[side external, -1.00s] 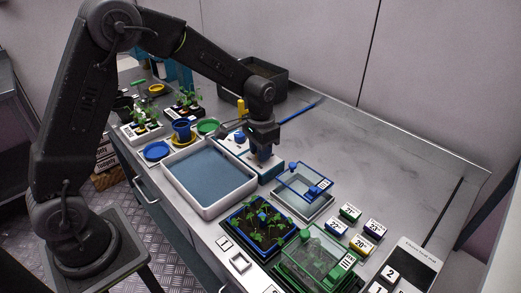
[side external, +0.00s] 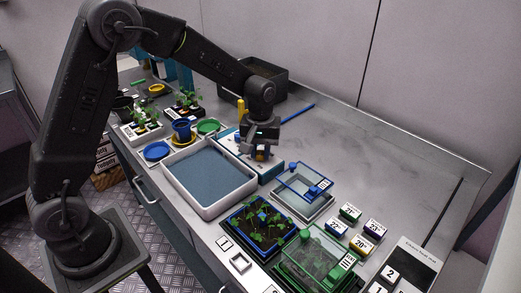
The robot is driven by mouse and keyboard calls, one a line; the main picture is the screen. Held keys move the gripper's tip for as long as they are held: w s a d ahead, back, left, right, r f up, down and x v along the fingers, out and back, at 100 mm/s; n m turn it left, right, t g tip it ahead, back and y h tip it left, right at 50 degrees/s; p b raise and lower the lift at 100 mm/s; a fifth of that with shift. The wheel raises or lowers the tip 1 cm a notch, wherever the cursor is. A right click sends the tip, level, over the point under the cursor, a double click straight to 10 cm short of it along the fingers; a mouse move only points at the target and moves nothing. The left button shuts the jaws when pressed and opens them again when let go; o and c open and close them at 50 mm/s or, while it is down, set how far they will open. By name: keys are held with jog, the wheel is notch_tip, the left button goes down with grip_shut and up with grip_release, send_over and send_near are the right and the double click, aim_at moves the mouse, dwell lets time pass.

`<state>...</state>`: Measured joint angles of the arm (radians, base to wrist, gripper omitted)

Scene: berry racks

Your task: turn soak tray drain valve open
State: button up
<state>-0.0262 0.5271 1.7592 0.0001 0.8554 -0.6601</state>
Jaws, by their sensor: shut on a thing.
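The soak tray (side external: 181,194) is a white, rectangular tray of blue-grey water at the middle of the bench. Beside its right end lies a white panel with a blue-teal front edge (side external: 264,173). My gripper (side external: 261,156) is low over the right part of this panel, pointing down. It is shut on a small part there, which I take to be the drain valve's handle. The jaws hide most of it, so its angle cannot be read. A little yellow-orange shows at the jaws.
A clear box with a blue-framed lid (side external: 304,182) stands close to the right of the panel. Blue (side external: 235,218) and green (side external: 290,270) plant trays are in front. Pots and seedlings stand left. A dark bin (side external: 267,82) is behind; the back right bench is bare.

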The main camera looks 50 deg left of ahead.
aim_at(260, 153)
jog(key=shift+n, duration=0.7)
jog(key=o, duration=0.9)
notch_tip(260, 153, up, 14)
jog(key=shift+f, duration=0.1)
jog(key=shift+s, duration=0.1)
jog(key=s+r+m+t, duration=0.3)
jog(key=s+r+m, duration=0.25)
jog(key=s, duration=0.75)
jog(key=s+m+t, duration=0.1)
jog(key=s, duration=0.2)
jog(key=s+f+m, duration=0.1)
jog(key=s, duration=0.3)
jog(key=s+d+f+m+t, duration=0.1)
jog(key=s, duration=0.3)
jog(key=shift+s+d+f+m+t, duration=0.1)
jog(key=shift+f+m+t, duration=0.05)
jog(key=shift+m+t, duration=0.2)
